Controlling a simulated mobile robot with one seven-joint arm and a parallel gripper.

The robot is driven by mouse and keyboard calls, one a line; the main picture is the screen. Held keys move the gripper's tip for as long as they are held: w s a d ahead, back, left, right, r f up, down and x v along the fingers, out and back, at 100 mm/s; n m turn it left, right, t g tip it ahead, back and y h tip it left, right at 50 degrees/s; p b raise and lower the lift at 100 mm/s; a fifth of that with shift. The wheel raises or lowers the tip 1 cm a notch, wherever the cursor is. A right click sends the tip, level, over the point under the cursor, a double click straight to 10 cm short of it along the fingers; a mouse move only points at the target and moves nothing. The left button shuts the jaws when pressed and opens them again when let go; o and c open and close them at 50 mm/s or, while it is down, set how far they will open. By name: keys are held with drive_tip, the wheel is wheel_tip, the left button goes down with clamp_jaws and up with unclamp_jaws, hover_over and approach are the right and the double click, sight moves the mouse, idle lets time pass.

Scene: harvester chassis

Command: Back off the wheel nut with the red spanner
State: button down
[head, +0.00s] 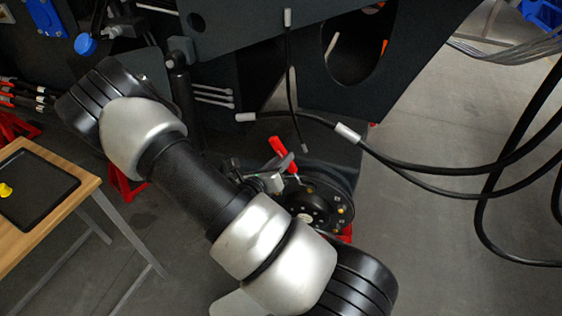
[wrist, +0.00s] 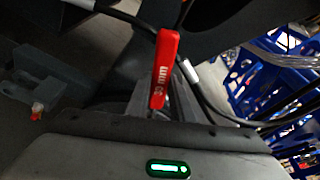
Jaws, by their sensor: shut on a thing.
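The red spanner (head: 281,147) stands out above my gripper (head: 272,177) in the head view. In the wrist view the red spanner (wrist: 163,70) has white lettering ending in "mm", and my gripper's grey fingers (wrist: 166,108) are at its lower end. My gripper is shut on the spanner. The black wheel hub (head: 322,215) is just right of and below my gripper, with several small brass-coloured nuts (head: 340,210) on its face. My arm covers its left part. I cannot tell whether the spanner's jaw is around a nut.
Black hoses (head: 420,168) hang across the right, and one (head: 293,100) hangs above the hub. The dark chassis (head: 250,40) is overhead. A wooden table (head: 75,170) with a black tray (head: 60,205) stands at left. Blue racks (wrist: 250,80) show at right in the wrist view.

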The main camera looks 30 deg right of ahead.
drive_tip(key=shift+w, duration=0.1)
drive_tip(key=shift+w+a+f+n+h, duration=0.4)
drive_tip(key=shift+w+a+f+n, duration=0.45)
drive_tip(key=shift+w+f+n, duration=0.1)
drive_tip(key=shift+w+a+f+n+g+h+b, duration=0.2)
drive_tip(key=shift+w+a+f+n+b, duration=0.2)
drive_tip(key=shift+f, duration=0.2)
drive_tip(key=shift+w+a+f+n+g+h+b, duration=0.1)
drive_tip(key=shift+w+a+f+n+g+b, duration=0.1)
drive_tip(key=shift+w+a+f+n+b, duration=0.3)
drive_tip(key=shift+d+f, duration=0.1)
drive_tip(key=shift+d, duration=0.05)
drive_tip(key=shift+w+a+f+n+h+b, duration=0.2)
drive_tip(key=shift+f+n+b, duration=0.1)
drive_tip(key=shift+f, duration=0.15)
drive_tip(key=shift+w+a+f+n+h+b, duration=0.1)
drive_tip(key=shift+w+a+f+n+b, duration=0.15)
drive_tip(key=shift+f, duration=0.25)
drive_tip(key=shift+w+a+f+n+h+b, duration=0.1)
drive_tip(key=shift+w+a+f+n+b, duration=0.1)
drive_tip(key=shift+f+n+b, duration=0.2)
